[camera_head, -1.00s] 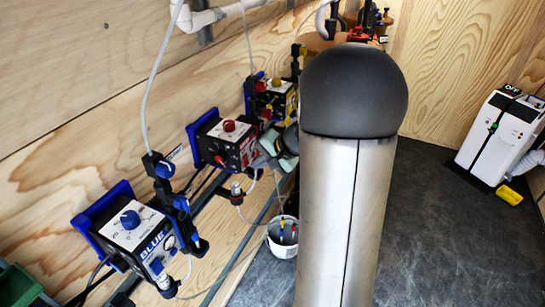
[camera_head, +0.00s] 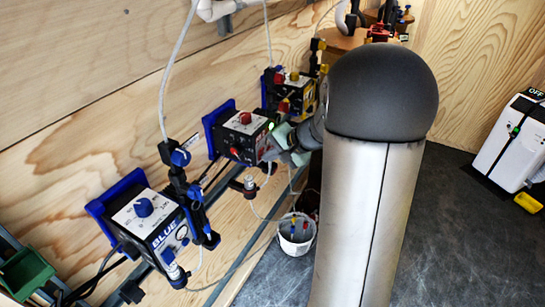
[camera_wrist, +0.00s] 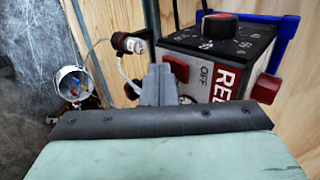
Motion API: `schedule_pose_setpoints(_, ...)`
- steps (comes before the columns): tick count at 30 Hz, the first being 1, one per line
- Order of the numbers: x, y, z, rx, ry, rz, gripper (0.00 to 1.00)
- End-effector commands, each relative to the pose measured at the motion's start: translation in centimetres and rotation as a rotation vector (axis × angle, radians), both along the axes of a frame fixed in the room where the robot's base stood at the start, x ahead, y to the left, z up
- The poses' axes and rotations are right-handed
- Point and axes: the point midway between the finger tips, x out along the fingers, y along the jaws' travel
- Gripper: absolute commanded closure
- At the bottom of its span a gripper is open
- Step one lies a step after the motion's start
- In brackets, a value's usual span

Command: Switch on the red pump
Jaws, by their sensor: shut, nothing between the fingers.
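The red pump (camera_head: 243,138) is the middle one of three boxes on the wood wall. It has a red knob (camera_head: 245,118) on top. In the wrist view its front reads "RED" (camera_wrist: 228,82) and "OFF", with a square red switch (camera_wrist: 176,73) at the left and another red knob (camera_wrist: 267,88) at the right. A small green spot (camera_head: 271,125) shows at its edge in the head view; I cannot tell what it is. My gripper (camera_wrist: 160,75) is shut and empty, close before the front near the switch. I cannot tell whether it touches.
The blue pump (camera_head: 157,222) is nearer at left; the yellow pump (camera_head: 297,92) is beyond. A white bucket (camera_head: 296,232) stands below, and a hose (camera_head: 164,90) hangs near the blue pump. A white unit marked "OFF" (camera_head: 508,140) stands at right.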

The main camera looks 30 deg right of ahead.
Motion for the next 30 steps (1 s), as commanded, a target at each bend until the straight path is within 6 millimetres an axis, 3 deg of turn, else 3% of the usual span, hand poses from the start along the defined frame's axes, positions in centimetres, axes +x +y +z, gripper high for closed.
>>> schedule_pose_setpoints(11,0.0,0.0,1.6,-0.001,-0.002,0.001,1.00)
schedule_pose_setpoints(22,-0.1,-0.1,1.6,-0.001,-0.002,0.000,1.00)
schedule_pose_setpoints(26,-0.9,-0.6,1.6,-0.001,-0.002,0.001,1.00)
schedule_pose_setpoints(30,-3.0,-1.9,1.8,-0.002,-0.004,0.003,1.00)
